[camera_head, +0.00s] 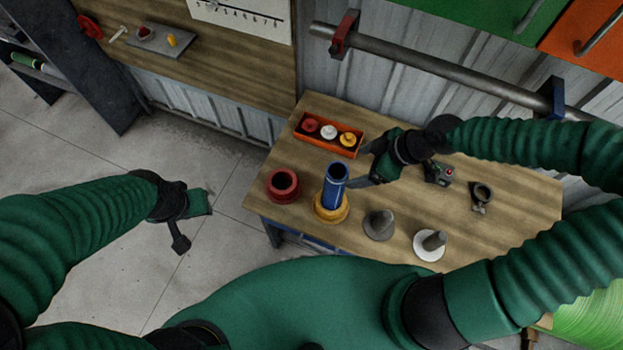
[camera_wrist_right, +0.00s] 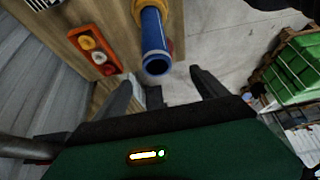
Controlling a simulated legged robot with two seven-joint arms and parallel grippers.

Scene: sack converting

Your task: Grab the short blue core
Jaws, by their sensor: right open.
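The short blue core (camera_head: 335,186) stands upright on the table, with its lower end in a yellow ring-shaped base (camera_head: 330,208). In the right wrist view the blue core (camera_wrist_right: 154,42) shows with its open end towards the camera, just beyond the fingers. My right gripper (camera_head: 367,166) is open and empty, close to the right of the core's upper part. My left gripper (camera_head: 192,222) hangs over the floor left of the table, fingers apart and empty.
A red ring (camera_head: 283,186) stands left of the core. A grey peg (camera_head: 379,224) and a white-based peg (camera_head: 430,245) stand to its right. An orange tray (camera_head: 318,145) with coloured knobs lies behind. Small dark fittings (camera_head: 482,195) are at right.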

